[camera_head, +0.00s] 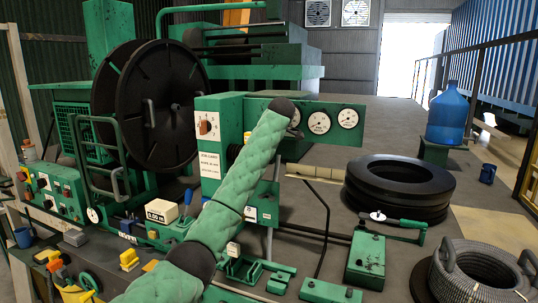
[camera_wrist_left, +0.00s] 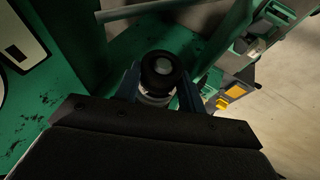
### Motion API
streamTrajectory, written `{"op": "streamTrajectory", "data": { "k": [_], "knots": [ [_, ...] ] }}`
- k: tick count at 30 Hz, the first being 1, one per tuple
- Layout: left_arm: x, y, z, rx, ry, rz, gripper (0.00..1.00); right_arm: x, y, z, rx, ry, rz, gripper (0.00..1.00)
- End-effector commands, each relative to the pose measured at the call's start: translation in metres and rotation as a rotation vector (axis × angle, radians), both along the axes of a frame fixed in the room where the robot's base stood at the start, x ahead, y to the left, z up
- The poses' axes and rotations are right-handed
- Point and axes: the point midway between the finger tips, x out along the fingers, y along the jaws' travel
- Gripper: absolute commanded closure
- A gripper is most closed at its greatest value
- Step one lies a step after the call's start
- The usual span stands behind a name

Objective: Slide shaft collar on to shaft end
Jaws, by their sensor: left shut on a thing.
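In the left wrist view my left gripper (camera_wrist_left: 159,88) has its two dark blue fingers on either side of a round black collar (camera_wrist_left: 148,72) with a grey disc in its middle. A pale metal part shows just below the black ring, between the fingers. The gripper is shut on the collar. I cannot tell whether the grey disc is a shaft end inside the collar or part of the collar. In the head view my padded green arm reaches up to the green gauge panel and hides the gripper, collar and shaft. My right gripper is in neither view.
A large black reel (camera_head: 150,100) stands left of the arm, and the gauge panel (camera_head: 318,122) is right behind it. A control box (camera_head: 50,195) and small tools are at the left.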

Motion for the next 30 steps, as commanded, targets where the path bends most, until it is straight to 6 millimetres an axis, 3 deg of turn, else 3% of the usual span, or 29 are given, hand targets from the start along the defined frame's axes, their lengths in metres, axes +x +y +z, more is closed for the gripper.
{"op": "streamTrajectory", "data": {
  "k": [7,8,11,12,17,20,30],
  "knots": [
    [0.0000,0.0000,0.0006,0.000,-0.001,0.000,1.00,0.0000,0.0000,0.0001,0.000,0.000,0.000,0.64],
    [0.0000,0.0000,0.0006,0.000,-0.001,0.000,0.56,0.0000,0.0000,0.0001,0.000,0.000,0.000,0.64],
    [0.0000,0.0000,0.0005,0.000,-0.001,0.000,0.37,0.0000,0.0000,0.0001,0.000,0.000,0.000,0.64],
    [0.0000,0.0000,0.0003,0.000,0.000,0.000,0.35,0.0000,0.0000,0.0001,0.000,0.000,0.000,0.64],
    [0.0000,0.0000,0.0002,0.000,0.000,0.000,0.35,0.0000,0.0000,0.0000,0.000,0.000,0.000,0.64],
    [0.0000,0.0000,-0.0005,0.000,0.001,0.000,0.45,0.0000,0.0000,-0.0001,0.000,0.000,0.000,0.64],
    [0.0000,0.0000,-0.0001,0.000,0.000,0.000,0.45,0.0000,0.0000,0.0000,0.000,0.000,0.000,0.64]
  ]
}}
